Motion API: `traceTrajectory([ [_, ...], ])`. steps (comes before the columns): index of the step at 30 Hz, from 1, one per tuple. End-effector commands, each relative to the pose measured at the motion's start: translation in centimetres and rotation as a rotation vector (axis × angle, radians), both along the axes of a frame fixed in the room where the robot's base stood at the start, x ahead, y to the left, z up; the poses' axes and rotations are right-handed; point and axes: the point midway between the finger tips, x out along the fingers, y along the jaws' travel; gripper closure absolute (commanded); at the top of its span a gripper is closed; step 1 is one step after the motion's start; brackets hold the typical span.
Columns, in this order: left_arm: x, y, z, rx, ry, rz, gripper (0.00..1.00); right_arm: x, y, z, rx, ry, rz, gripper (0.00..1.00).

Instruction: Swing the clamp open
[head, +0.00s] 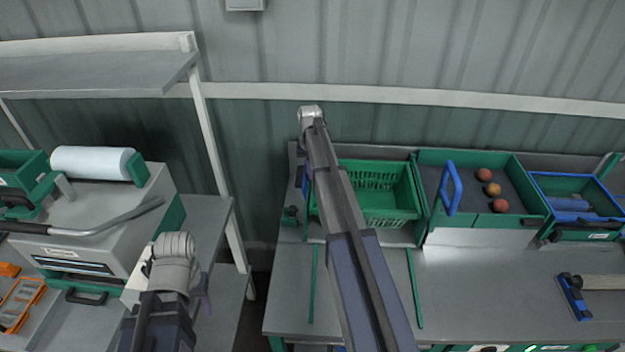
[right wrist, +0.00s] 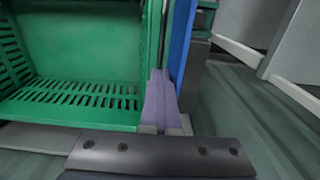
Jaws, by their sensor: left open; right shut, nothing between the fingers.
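A blue upright bar, which looks like the clamp (head: 304,181), stands at the left end of the green slotted crate (head: 388,221). In the right wrist view, the blue bar (right wrist: 182,45) runs along the right side of my right gripper (right wrist: 160,80). That gripper is shut and empty, its purple fingers between a green upright and the blue bar; I cannot tell whether they touch. In the head view my right arm hides it. A second blue handle (head: 451,188) tilts at the crate's right. My left gripper (head: 204,290) is open at the left, away from the clamp.
A green tray with several reddish round fruits (head: 493,190) and a blue-rimmed bin (head: 575,184) stand to the right. A machine with a white roll (head: 92,162) and a grey lever (head: 105,224) stands left. The bench front (head: 470,290) is mostly clear.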

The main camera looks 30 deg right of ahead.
Motion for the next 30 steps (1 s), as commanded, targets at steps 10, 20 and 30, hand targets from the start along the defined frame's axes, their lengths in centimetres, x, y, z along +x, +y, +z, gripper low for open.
traceTrajectory([
  [10, 0.0, 0.0, 2.5, 0.0, 0.0, 0.002, 0.5, 0.0, 0.0, 2.5, 0.006, -0.005, 0.003, 1.0],
  [20, 0.0, 0.0, 6.2, -0.002, -0.001, 0.011, 0.5, -0.5, -0.8, 6.2, 0.005, -0.003, 0.003, 1.0],
  [30, 0.0, 0.0, 9.2, -0.002, 0.0, 0.015, 0.5, -0.9, -1.5, 9.2, 0.004, -0.003, 0.002, 1.0],
])
